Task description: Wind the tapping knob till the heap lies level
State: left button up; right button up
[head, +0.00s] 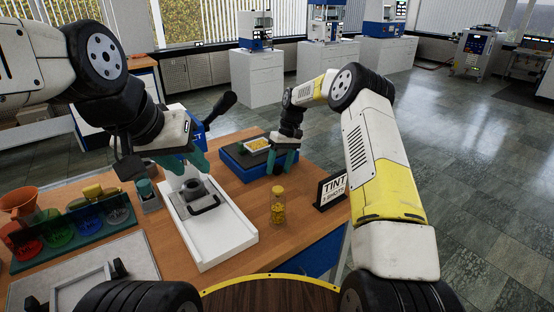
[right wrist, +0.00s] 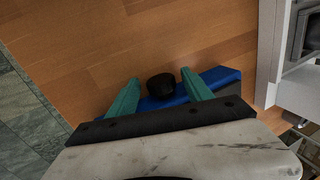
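A low blue tapping unit (head: 238,170) sits at the back of the wooden bench, with a small pale tray (head: 246,145) on its dark top. A yellow heap (head: 259,144) lies in the tray; how level it is cannot be made out. My right gripper (head: 283,170) is at the unit's right front. In the right wrist view its green fingers stand apart on either side of the black knob (right wrist: 161,86), with a gap on each side. The knob is hidden in the head view. My left gripper (head: 184,168) appears open above the white press base, its fingers apart and empty.
A white press base (head: 220,243) holds a dark die (head: 194,190). A yellow-filled vial (head: 278,208) and a black TINT sign (head: 332,189) stand at the front right.

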jog(key=v, duration=0.7)
jog(key=shift+r, duration=0.4)
jog(key=shift+w+d, duration=0.1)
jog(key=shift+c, duration=0.5)
